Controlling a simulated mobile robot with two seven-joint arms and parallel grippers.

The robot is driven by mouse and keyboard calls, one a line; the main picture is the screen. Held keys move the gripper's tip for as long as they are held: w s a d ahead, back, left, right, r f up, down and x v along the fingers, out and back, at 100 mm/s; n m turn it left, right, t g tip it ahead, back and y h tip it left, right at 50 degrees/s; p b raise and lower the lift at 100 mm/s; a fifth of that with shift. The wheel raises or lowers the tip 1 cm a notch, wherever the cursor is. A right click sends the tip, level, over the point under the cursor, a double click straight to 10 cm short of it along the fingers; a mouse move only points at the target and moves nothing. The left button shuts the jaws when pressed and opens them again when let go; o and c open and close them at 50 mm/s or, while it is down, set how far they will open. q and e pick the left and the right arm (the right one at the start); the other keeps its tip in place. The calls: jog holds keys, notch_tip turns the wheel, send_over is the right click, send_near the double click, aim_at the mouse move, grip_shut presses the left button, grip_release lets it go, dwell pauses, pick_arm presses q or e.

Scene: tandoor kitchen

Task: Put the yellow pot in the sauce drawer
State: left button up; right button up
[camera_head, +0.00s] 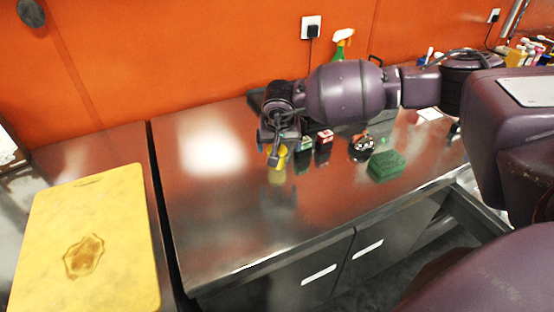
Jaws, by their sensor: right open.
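The small yellow pot (278,161) stands on the steel counter near its middle, partly hidden by my right gripper (276,151). My right arm reaches in from the right, and its open gripper points down with its fingers at the pot. I cannot tell whether the fingers touch it. Below the counter's front edge are dark fronts with white handles or labels, one at the left (319,274) and one at the right (367,249). Farther right is what looks like an open drawer (477,214). No readable label shows which is the sauce drawer. My left gripper is out of view.
Small red-and-white boxes (324,140), a round shiny item (362,147) and a green sponge-like block (386,166) stand right of the pot. A green spray bottle (340,46) is behind my arm. A yellow cutting board (90,240) lies left. The counter's left part is clear.

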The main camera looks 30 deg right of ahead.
jog(key=shift+w+x, duration=0.2)
jog(key=shift+x, duration=1.15)
jog(key=shift+w+x, duration=0.2)
jog(key=shift+x, duration=1.15)
jog(key=shift+r, duration=0.1)
jog(key=shift+c, duration=0.3)
jog(key=c, duration=1.2)
